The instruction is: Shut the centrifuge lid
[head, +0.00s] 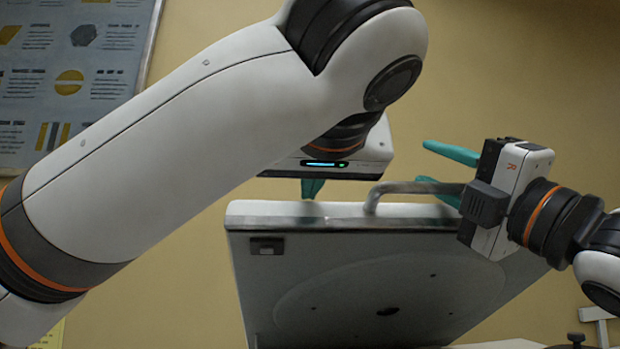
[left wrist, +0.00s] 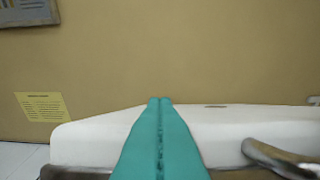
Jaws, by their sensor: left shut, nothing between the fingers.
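The centrifuge lid (head: 390,285) stands raised and open in the head view, its grey underside facing me and a metal handle (head: 410,187) on its top edge. My left gripper (head: 312,188) is shut and empty, its teal fingers pointing down at the lid's top edge, left of the handle. In the left wrist view the shut fingers (left wrist: 160,105) lie across the white lid edge (left wrist: 240,130), with the handle (left wrist: 280,158) to their right; I cannot tell whether they touch. My right gripper (head: 440,170) is open, its two teal fingers apart, beside the handle's right end.
A poster board (head: 75,75) hangs on the yellow wall at the left. A yellow notice (left wrist: 42,106) shows on the wall in the left wrist view. A white stand (head: 597,320) is at the lower right. My left arm hides much of the left side.

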